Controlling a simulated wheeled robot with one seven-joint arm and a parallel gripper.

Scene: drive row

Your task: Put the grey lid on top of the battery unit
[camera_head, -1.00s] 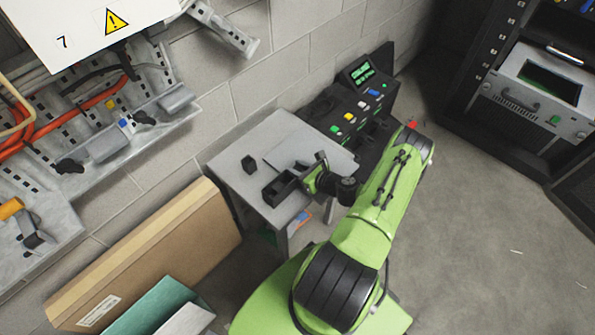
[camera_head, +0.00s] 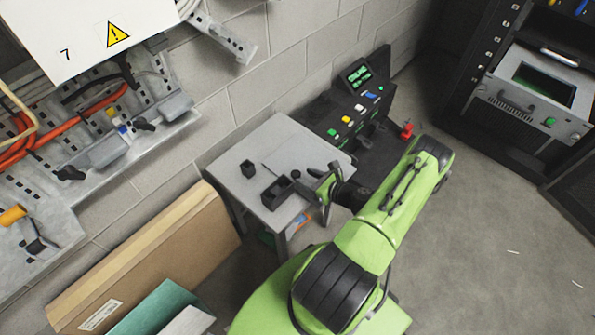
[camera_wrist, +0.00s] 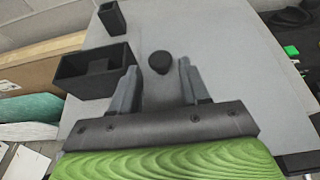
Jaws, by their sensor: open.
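My gripper (camera_head: 316,186) is open and empty over the right part of a small grey table. In the wrist view, a dark round knob (camera_wrist: 161,62) stands between and slightly beyond the fingertips, apart from both. It also shows in the head view (camera_head: 296,174). A faint edge line runs near it on the grey surface; I cannot clearly separate a grey lid from the tabletop. A black open-topped box (camera_head: 270,197) with a dark block inside stands left of the gripper; it also shows in the wrist view (camera_wrist: 75,88). I cannot tell whether it is the battery unit.
A smaller black open box (camera_head: 248,170) stands farther back on the table (camera_head: 228,172). A black console (camera_head: 335,118) with coloured buttons adjoins the table's far right. A cardboard box (camera_head: 150,255) stands left, a rack (camera_head: 505,75) right. Open floor lies between rack and arm.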

